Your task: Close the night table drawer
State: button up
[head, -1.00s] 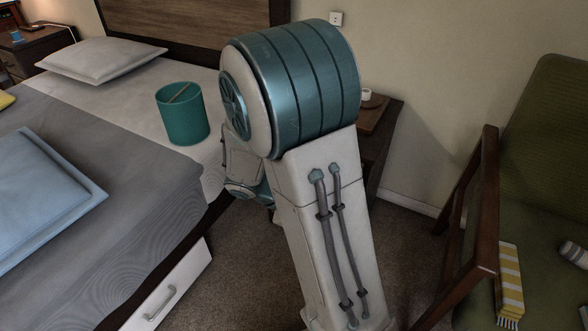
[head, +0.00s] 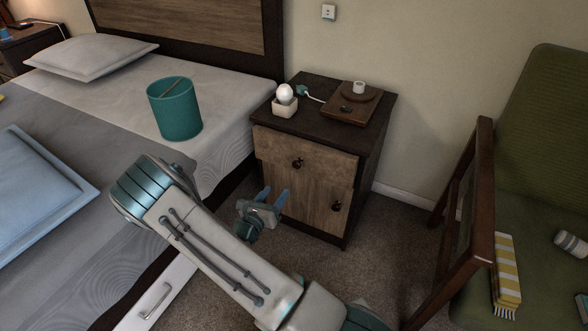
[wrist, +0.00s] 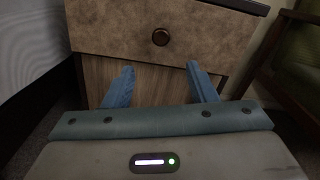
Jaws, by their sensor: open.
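The night table (head: 335,128) stands beside the bed with its drawer (head: 275,147) at the top, above a wooden door. The drawer front has a dark round knob (head: 297,163) and appears to stand out slightly from the body. In the wrist view the drawer (wrist: 105,28) fills the top, its knob (wrist: 160,37) near the middle, its front overhanging the door below. My gripper (head: 275,194) is open and empty, its two blue fingers pointing at the night table front, below the knob. In the wrist view the fingertips (wrist: 160,67) straddle the knob's line; contact is not visible.
The bed (head: 225,130) is on the left, with a teal bin (head: 174,110) on it and a white under-bed drawer (head: 158,297) out at its side. A green wooden armchair (head: 470,190) stands right. Carpet (head: 385,235) is free between. A lamp bulb (head: 285,94) and wooden board (head: 350,108) top the table.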

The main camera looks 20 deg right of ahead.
aim_at(296, 166)
jog(key=b+x, duration=0.3)
jog(key=x, duration=1)
jog(key=shift+w+d, duration=0.1)
jog(key=shift+d, duration=0.1)
